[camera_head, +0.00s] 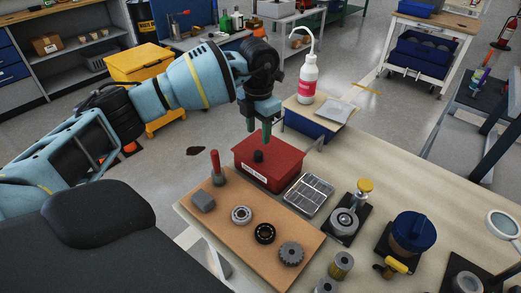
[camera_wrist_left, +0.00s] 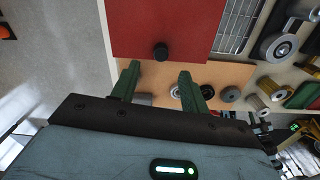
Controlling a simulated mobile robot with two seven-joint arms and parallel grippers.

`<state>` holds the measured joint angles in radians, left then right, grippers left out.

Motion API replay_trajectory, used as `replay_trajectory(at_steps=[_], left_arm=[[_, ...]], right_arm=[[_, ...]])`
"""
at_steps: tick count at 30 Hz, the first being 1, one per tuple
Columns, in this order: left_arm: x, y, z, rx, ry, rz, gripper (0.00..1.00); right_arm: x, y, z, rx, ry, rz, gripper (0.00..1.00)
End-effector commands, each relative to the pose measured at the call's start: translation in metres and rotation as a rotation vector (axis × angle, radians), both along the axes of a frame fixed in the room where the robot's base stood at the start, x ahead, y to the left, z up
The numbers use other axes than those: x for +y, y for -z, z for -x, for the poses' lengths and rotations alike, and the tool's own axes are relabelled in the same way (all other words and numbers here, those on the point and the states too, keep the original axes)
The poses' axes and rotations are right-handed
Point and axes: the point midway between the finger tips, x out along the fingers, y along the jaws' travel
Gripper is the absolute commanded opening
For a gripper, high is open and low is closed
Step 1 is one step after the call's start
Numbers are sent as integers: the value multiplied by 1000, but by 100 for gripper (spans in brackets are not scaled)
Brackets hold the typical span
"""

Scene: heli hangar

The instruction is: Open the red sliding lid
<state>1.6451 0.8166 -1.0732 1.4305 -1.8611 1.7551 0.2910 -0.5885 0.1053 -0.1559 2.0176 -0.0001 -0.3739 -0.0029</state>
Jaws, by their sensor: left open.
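A red box with a red lid (camera_head: 277,152) stands near the left end of the workbench. A black knob (camera_head: 258,156) sits on the lid, and a white label (camera_head: 254,172) is on the box's front. In the left wrist view the red lid (camera_wrist_left: 170,25) fills the top middle, with the knob (camera_wrist_left: 160,52) below it. My left gripper (camera_head: 258,138) hangs fingers down just above the lid, close to the knob. In the left wrist view its green fingers (camera_wrist_left: 160,78) are apart with nothing between them. My right gripper is not seen.
A brown board (camera_head: 215,222) with bearings, a gear (camera_head: 291,253), a grey block and a red-handled tool lies in front of the box. A metal grid tray (camera_head: 309,195) is right beside it. A white bottle (camera_head: 308,78) stands behind. Several fixtures crowd the right side.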

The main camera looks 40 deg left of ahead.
Motion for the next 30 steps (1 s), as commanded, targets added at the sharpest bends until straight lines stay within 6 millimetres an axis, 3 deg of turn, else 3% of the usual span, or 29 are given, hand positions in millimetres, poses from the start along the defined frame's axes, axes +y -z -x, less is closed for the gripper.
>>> replay_trajectory(at_steps=[5, 18, 30], left_arm=[[-1, 10, 1, 3, 1, 1, 45], [-1, 70, 0, 3, 2, 3, 45], [-1, 79, 0, 0, 3, 4, 45]], right_arm=[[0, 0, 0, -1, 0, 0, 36], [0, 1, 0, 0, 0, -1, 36], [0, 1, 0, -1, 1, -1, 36]])
